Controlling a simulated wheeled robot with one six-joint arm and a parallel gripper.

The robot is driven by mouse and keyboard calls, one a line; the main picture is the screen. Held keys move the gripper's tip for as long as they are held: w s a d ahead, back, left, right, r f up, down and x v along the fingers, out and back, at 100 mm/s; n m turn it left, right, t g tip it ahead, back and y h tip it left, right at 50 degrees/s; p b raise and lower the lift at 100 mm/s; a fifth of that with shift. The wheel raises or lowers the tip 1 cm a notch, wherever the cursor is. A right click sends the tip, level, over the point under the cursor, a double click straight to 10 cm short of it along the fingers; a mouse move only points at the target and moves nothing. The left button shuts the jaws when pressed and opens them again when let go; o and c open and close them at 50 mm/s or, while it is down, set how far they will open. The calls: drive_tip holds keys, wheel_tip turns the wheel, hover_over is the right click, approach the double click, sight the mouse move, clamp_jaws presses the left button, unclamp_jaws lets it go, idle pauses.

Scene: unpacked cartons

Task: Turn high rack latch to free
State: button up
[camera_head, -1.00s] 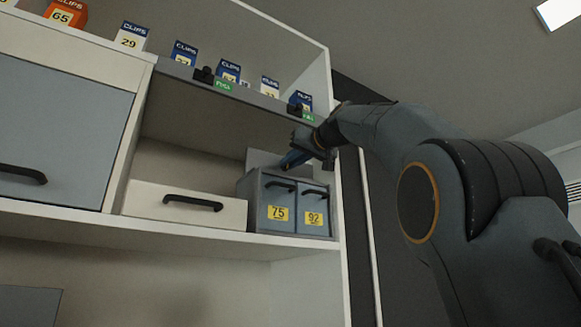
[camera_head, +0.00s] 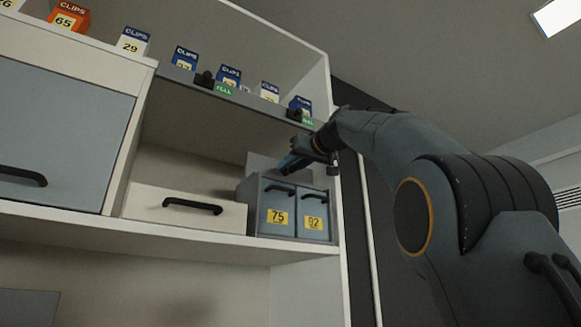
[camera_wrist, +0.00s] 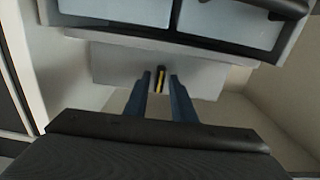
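The latch (camera_wrist: 160,79) is a small dark piece with a yellow stripe on a pale grey plate (camera_wrist: 112,66) in the wrist view. My gripper (camera_wrist: 160,76) is open, with one blue-grey finger on each side of the latch and a narrow gap showing on both sides. Whether the fingertips reach past the latch is hard to tell. In the head view my gripper (camera_head: 288,164) is above the grey two-drawer unit (camera_head: 248,208), in front of the plate (camera_head: 258,161). The latch cannot be made out there.
The drawer unit, labelled 75 and 92, stands in a shelf bay beside a white drawer (camera_head: 150,203). Above, a shelf edge (camera_head: 175,72) carries several clip boxes and green tags. The rack's right side panel (camera_head: 338,240) is close to my arm.

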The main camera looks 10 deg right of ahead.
drive_tip(key=shift+o, duration=0.4)
drive_tip(key=b+v, duration=0.3)
drive_tip(key=v, duration=0.4)
drive_tip(key=shift+s, duration=0.4)
